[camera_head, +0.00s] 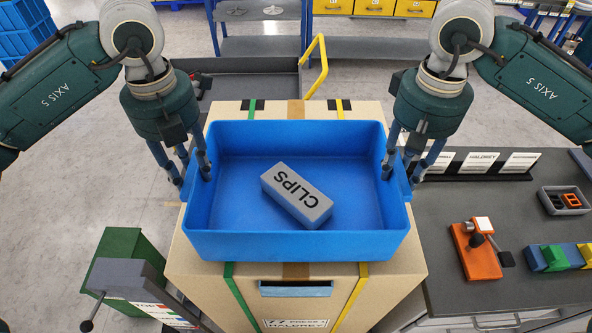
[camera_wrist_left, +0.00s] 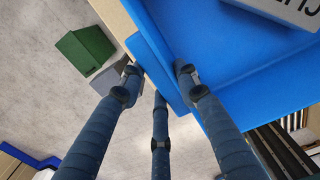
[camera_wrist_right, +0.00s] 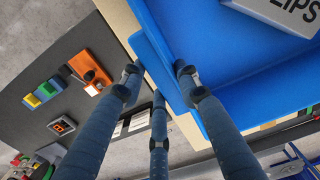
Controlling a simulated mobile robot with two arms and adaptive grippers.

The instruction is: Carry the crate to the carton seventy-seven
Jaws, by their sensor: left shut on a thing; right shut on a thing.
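The open blue crate (camera_head: 295,246) is over the top of the tan carton (camera_head: 197,265), whose front label reads 77 and HALDREY. I cannot tell if the crate touches the carton. A grey box marked CLIPS (camera_head: 296,197) lies inside the crate. My left gripper (camera_head: 190,176) is shut on the crate's left side, and my right gripper (camera_head: 401,175) on its right side. Both wrist views show fingers on either side of a crate edge, in the left (camera_wrist_left: 158,80) and in the right (camera_wrist_right: 158,80). The crate looks about level.
A dark workbench (camera_head: 450,225) with an orange device (camera_head: 475,250) and small parts stands at the right. A green and grey stand with a lever (camera_head: 125,275) is at the lower left. A grey cart with a yellow handle (camera_head: 315,68) and shelving are behind.

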